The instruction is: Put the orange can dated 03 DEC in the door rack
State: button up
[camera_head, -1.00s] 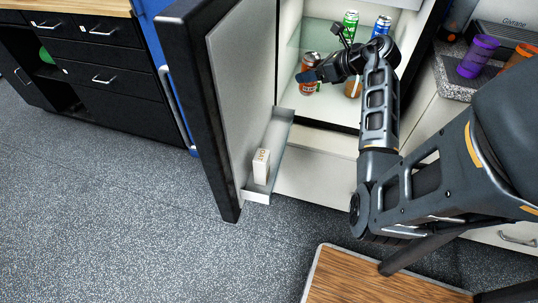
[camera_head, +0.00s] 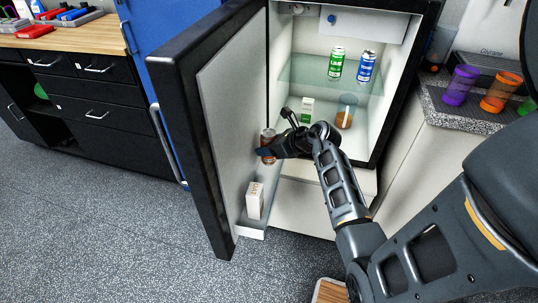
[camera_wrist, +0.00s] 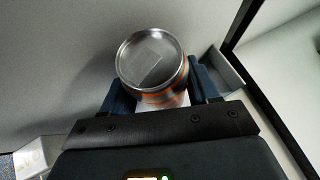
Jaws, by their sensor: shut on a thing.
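An orange-and-silver can (camera_head: 268,137) is upright in my gripper (camera_head: 268,153), in front of the open fridge door's inner face. In the wrist view the can's silver top (camera_wrist: 150,58) faces the camera, with a finger on each side of the can, and my gripper (camera_wrist: 162,88) is shut on it. No date can be read on the can. The door rack (camera_head: 250,233) is low on the door's inner face, below the can. A white carton (camera_head: 255,201) stands in the rack; its pale top (camera_wrist: 35,155) shows at lower left in the wrist view.
Inside the fridge, a green can (camera_head: 336,64) and a blue can (camera_head: 366,67) stand on the glass shelf (camera_head: 310,75). A small white-and-green carton (camera_head: 307,109) and an orange jar (camera_head: 345,113) stand below. The fridge door (camera_head: 205,125) stands wide open at left.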

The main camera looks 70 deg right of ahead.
jog(key=shift+f+b, duration=0.3)
jog(key=shift+f, duration=1.65)
jog(key=shift+f, duration=0.2)
jog(key=o, duration=1.1)
jog(key=shift+r, duration=0.15)
